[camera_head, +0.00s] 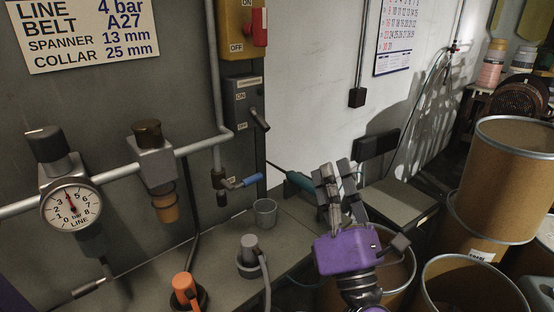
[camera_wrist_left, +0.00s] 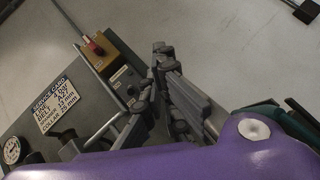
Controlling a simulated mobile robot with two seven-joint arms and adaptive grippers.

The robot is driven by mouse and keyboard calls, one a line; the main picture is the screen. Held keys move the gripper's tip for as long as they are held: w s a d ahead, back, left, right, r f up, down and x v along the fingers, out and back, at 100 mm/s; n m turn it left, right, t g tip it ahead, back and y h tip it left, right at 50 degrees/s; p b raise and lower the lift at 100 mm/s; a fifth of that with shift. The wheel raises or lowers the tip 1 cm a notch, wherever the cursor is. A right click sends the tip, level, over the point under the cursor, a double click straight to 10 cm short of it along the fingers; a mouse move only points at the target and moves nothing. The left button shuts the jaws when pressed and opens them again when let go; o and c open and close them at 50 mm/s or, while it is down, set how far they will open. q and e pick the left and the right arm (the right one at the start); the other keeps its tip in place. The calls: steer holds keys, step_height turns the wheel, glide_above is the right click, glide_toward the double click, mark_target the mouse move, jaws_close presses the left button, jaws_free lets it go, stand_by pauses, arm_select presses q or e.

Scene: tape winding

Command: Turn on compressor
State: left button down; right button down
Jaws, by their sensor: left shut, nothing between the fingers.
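The compressor switch box (camera_head: 246,98) is dark grey, with a label on top and ON and OFF marks, on the edge of the grey panel. Its lever (camera_head: 260,119) slants down and to the right, toward the OFF level. The switch box also shows in the left wrist view (camera_wrist_left: 123,82), left of the fingers. My left gripper (camera_head: 335,172), with a purple body, is shut and empty. It is right of and below the lever in the head view, apart from it. Its fingers (camera_wrist_left: 164,62) also show in the wrist view. My right gripper is not in view.
A yellow box (camera_head: 240,30) with a red handle sits above the switch. A pipe, a pressure gauge (camera_head: 71,209) and a blue-handled valve (camera_head: 240,183) are on the panel. A grey cup (camera_head: 265,212) stands on the bench. Brown drums (camera_head: 500,190) stand at right.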

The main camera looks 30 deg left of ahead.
mark_target(260, 121)
arm_select(q)
steer(key=s+a+f+n+g+y+b, duration=0.1)
steer(key=s+a+f+n+g+y, duration=0.1)
steer(key=n+g, duration=0.9)
steer(key=a+f+n, duration=0.1)
steer(key=a+n, duration=0.1)
steer(key=n, duration=0.3)
steer(key=shift+s+a+f, duration=0.3)
steer(key=shift+a, duration=0.1)
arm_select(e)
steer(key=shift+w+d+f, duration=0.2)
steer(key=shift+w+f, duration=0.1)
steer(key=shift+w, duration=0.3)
arm_select(q)
steer(key=shift+a, duration=0.1)
